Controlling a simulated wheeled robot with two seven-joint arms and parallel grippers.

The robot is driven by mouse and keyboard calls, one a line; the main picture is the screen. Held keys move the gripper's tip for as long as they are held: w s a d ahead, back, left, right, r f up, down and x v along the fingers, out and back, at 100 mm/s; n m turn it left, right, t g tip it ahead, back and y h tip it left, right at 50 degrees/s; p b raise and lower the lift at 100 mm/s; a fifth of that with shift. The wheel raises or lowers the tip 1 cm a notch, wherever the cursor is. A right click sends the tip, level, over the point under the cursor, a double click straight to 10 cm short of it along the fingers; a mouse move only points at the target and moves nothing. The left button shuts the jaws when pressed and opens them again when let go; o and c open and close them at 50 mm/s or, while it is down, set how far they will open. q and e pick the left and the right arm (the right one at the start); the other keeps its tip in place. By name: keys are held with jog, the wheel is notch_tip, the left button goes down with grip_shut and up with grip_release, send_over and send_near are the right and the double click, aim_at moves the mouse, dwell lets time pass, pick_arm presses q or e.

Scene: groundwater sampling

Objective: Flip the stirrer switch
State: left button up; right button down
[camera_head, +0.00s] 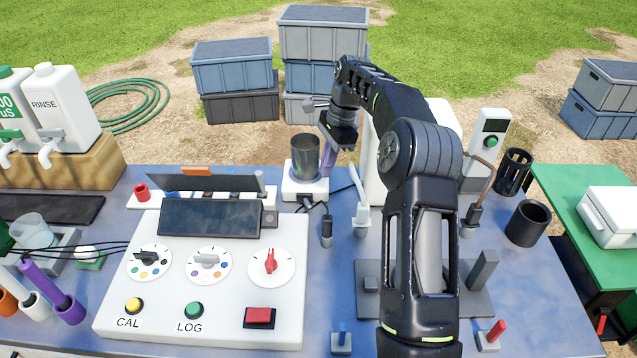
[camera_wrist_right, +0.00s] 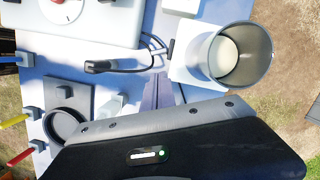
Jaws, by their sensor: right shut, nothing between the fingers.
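The stirrer is a white base (camera_head: 305,188) with a metal beaker (camera_head: 304,156) on it, behind the control panel. In the right wrist view the base (camera_wrist_right: 184,62) and beaker (camera_wrist_right: 258,45) are at the upper right. A dark cord leads from the base toward a black piece (camera_head: 327,230) on the table, also seen in the wrist view (camera_wrist_right: 98,66). I cannot tell which part is the stirrer switch. My right gripper (camera_head: 328,150) is shut and empty, just right of the beaker; its fingers (camera_wrist_right: 160,88) point toward the cord area in the wrist view. My left gripper is out of view.
A white control panel (camera_head: 224,295) with knobs and buttons fills the front left. A blue lever switch (camera_head: 341,341) and a red one (camera_head: 491,336) stand at the front. Dark cups (camera_head: 527,222) stand at the right. My right arm hides part of the table.

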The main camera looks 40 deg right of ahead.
aim_at(310, 205)
jog(key=shift+r, duration=0.1)
dwell(0.3)
jog(key=p+x, duration=0.2)
jog(key=x, duration=0.8)
jog(key=shift+s+a+m+b, duration=0.15)
jog(key=shift+a+m+b, duration=0.2)
jog(key=shift+m, duration=0.55)
jog(key=shift+s+a+m+t, duration=0.1)
jog(key=shift+m+t, duration=0.1)
jog(key=shift+m, duration=0.25)
jog(key=shift+a+m+t, duration=0.15)
jog(key=shift+m+t, duration=0.05)
jog(key=shift+m, duration=0.25)
jog(key=m, duration=0.2)
jog(key=a+m+h, duration=0.1)
jog(key=shift+s+a+m+t, duration=0.1)
jog(key=shift+m+t, duration=0.3)
